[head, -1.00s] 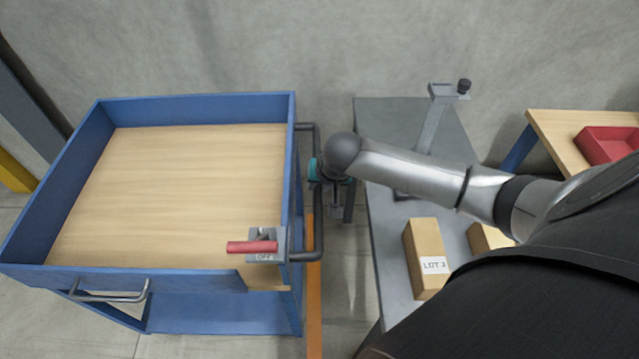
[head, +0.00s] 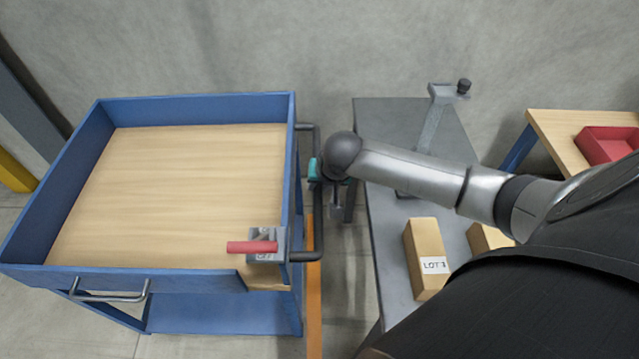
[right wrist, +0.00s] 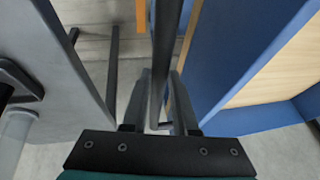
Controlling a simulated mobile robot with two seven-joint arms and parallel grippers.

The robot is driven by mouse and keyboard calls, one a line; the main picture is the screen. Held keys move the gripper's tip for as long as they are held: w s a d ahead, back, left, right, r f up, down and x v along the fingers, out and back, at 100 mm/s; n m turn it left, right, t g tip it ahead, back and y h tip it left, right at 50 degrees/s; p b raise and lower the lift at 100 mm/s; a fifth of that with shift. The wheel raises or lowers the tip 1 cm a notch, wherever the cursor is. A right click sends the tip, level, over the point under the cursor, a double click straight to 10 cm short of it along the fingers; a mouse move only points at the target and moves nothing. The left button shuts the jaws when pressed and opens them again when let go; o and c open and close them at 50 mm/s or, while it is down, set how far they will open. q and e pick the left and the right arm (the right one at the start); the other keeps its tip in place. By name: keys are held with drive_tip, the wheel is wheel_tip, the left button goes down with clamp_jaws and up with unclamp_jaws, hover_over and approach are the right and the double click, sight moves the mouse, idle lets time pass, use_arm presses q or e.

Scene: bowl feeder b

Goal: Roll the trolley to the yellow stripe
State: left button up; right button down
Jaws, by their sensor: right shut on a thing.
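The blue trolley (head: 196,100) with a bare wooden deck stands at the left of the head view. A red lever (head: 252,247) on its near right corner sits by a label reading OFF. My right gripper (right wrist: 160,105) is shut on the trolley's dark side handle (head: 318,225); the handle bar (right wrist: 166,45) passes between the fingers in the right wrist view. An orange-yellow stripe (head: 314,325) lies on the floor along the trolley's right side. My left gripper is not in view.
A grey table (head: 385,255) stands right of the handle, with a box (head: 424,250) labelled LOT 3, another box and a clamp-like stand (head: 440,105). A wooden bench (head: 560,125) with a red tray (head: 605,147) is farther right. A wall is behind.

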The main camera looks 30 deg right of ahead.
drive_tip(key=shift+s+d+p, duration=0.15)
drive_tip(key=shift+d+p, duration=0.05)
drive_tip(key=shift+p, duration=0.15)
drive_tip(key=s+d+p, duration=0.2)
drive_tip(key=d+p, duration=0.1)
drive_tip(key=shift+d, duration=0.1)
drive_tip(key=c, duration=0.7)
unclamp_jaws()
drive_tip(key=shift+w, duration=0.1)
drive_tip(key=shift+r, duration=0.1)
